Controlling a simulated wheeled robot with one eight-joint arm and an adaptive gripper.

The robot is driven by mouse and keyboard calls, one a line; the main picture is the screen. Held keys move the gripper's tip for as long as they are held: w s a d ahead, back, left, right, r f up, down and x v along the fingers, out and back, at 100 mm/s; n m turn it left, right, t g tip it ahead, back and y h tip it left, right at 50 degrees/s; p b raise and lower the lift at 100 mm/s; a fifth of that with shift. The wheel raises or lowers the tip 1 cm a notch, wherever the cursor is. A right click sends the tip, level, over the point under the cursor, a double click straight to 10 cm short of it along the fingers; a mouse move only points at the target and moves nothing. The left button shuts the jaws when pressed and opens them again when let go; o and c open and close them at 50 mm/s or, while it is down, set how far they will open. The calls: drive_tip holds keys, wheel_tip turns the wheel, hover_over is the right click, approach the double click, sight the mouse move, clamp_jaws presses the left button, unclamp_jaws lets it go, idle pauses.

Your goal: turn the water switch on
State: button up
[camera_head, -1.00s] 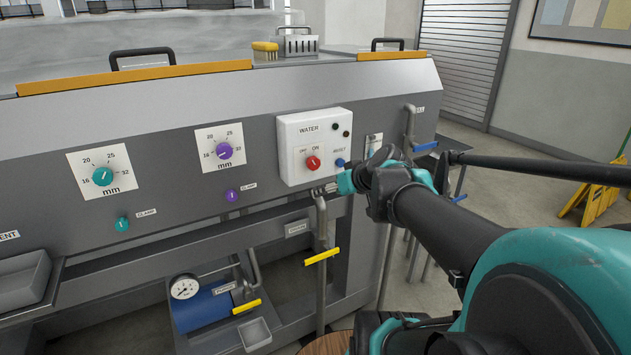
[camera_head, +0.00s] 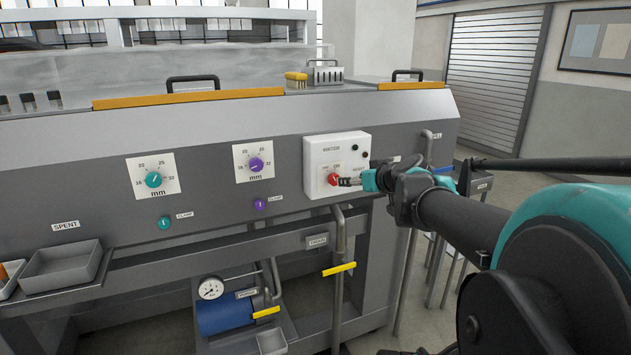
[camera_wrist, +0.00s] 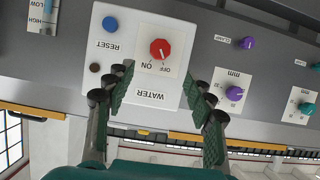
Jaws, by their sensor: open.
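The water switch is a red round knob (camera_head: 333,179) on a white box (camera_head: 323,150) labelled WATER, fixed to the grey machine front. In the wrist view the picture is upside down, and the red knob (camera_wrist: 160,49) shows with ON and OFF printed beside it. Its pale pointer mark seems to lean toward OFF. My gripper (camera_head: 351,181) is at the knob's right in the head view. In the wrist view my gripper (camera_wrist: 160,78) is open and empty, its green fingers spread to either side below the knob. I cannot tell whether it touches the box.
A blue reset button (camera_wrist: 109,24) and a dark round part (camera_wrist: 95,67) sit on the same box. Purple knobs (camera_head: 255,165) and teal knobs (camera_head: 153,180) are further left. A pipe with a yellow handle (camera_head: 339,268) stands below the box.

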sight(333, 179)
drive_tip(key=x, duration=1.1)
drive_tip(key=shift+w, duration=0.4)
drive_tip(key=shift+a+f, duration=0.1)
drive_tip(key=shift+f, duration=0.05)
drive_tip(key=shift+c, duration=0.6)
drive_tip(key=c, duration=1)
drive_tip(key=m+y, duration=0.2)
drive_tip(key=m, duration=0.2)
drive_tip(key=m+y, duration=0.3)
drive_tip(key=m, duration=0.1)
drive_tip(key=shift+w+d+f, duration=0.1)
drive_tip(key=shift+d+f, duration=0.05)
drive_tip(key=shift+d, duration=0.1)
drive_tip(key=shift+m+y, duration=0.3)
